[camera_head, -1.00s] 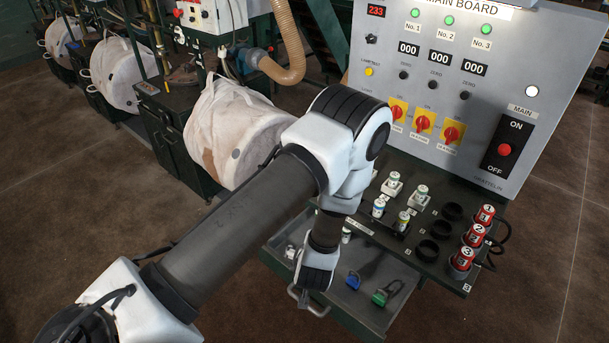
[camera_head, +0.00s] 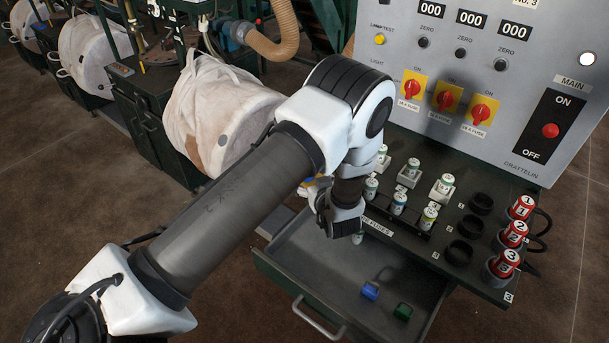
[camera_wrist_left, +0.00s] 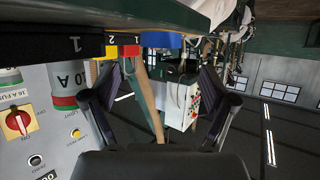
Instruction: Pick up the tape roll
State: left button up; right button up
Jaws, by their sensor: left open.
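I cannot clearly make out a tape roll. A blue rounded thing (camera_wrist_left: 160,41), perhaps the roll, shows upside down beyond my fingers in the left wrist view, beside a red piece (camera_wrist_left: 129,51) and a yellow piece (camera_wrist_left: 105,52). In the head view, a small yellow and blue patch (camera_head: 311,184) shows beside my left gripper (camera_head: 324,203), at the left end of the counter. My forearm and wrist hide most of that spot. My left gripper is open, its fingers (camera_wrist_left: 148,88) spread with nothing held between them.
A drawer (camera_head: 300,265) stands open below, with a blue item (camera_head: 370,290) and a green item (camera_head: 403,311) inside. Small fuses (camera_head: 399,202), black rings (camera_head: 459,252) and red numbered plugs (camera_head: 514,233) crowd the counter. The control board (camera_head: 490,70) rises behind.

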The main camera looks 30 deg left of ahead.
pick_arm(q)
jog(key=p+x, duration=0.2)
jog(key=x, duration=0.3)
jog(key=shift+w+a, duration=0.15)
jog(key=shift+a, duration=0.2)
jog(key=shift+w+a+f, duration=0.1)
jog(key=shift+a+f, duration=0.05)
jog(key=shift+w+a+f, duration=0.1)
jog(key=shift+f, duration=0.1)
jog(key=c, duration=1.1)
jog(key=shift+c, duration=0.3)
jog(key=shift+r, duration=0.1)
